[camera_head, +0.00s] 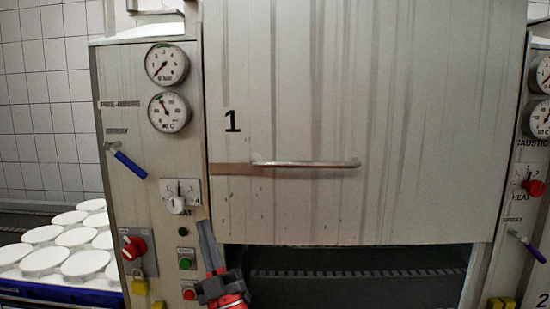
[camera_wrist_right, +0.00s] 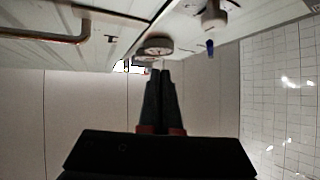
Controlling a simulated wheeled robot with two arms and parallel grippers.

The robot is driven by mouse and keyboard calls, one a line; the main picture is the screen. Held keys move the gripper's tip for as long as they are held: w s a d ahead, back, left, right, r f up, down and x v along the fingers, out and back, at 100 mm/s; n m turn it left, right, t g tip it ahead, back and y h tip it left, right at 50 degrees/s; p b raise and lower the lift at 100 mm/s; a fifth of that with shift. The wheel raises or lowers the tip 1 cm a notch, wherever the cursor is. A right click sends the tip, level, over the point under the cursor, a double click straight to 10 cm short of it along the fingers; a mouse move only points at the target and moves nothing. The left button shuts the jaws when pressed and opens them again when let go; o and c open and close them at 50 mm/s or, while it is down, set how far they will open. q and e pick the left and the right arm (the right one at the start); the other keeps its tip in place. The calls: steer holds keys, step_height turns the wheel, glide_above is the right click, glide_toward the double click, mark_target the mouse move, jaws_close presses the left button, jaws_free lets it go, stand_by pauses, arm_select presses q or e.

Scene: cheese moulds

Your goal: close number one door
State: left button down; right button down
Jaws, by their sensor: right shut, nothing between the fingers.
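The number one door (camera_head: 300,80) is a large grey metal panel marked "1" with a horizontal bar handle (camera_head: 305,164). Its lower edge hangs above a dark opening (camera_head: 350,275), so a gap shows beneath it. My right gripper (camera_head: 204,226) is shut and empty, pointing up beside the door's lower left corner, below and left of the handle. In the right wrist view its fingers (camera_wrist_right: 160,78) are together, and the handle (camera_wrist_right: 50,38) shows at the upper left, apart from them. My left gripper is not in view.
A control panel left of the door carries gauges (camera_head: 167,64), a blue-handled lever (camera_head: 128,162), a selector knob (camera_head: 176,205) and a red switch (camera_head: 133,248), close to my gripper. White round moulds (camera_head: 45,262) stand at the far left. A similar panel (camera_head: 535,180) stands right.

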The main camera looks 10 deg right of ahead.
mark_target(275, 158)
steer(key=d+r+m+g+h, duration=0.1)
steer(key=d+r+m+h, duration=0.3)
steer(key=r+m+h, duration=0.65)
steer(key=s+d+r+m+g+h, duration=0.4)
steer(key=s+d+r+g, duration=0.2)
steer(key=s+d+g, duration=0.15)
steer(key=shift+t+y, duration=0.25)
steer(key=shift+t, duration=0.2)
steer(key=p+x, duration=0.2)
steer(key=x, duration=0.1)
steer(key=p+x, duration=0.1)
steer(key=x, duration=0.3)
steer(key=p+x, duration=0.2)
steer(key=x, duration=0.1)
steer(key=shift+w+d+r+p, duration=0.25)
steer(key=shift+w+r+p, duration=0.05)
steer(key=shift+r+p, duration=0.05)
steer(key=f, duration=0.1)
steer(key=f+p, duration=0.1)
steer(key=f, duration=0.1)
steer(key=f+p, duration=0.1)
steer(key=shift+s+a+f, duration=0.2)
steer(key=shift+s, duration=0.15)
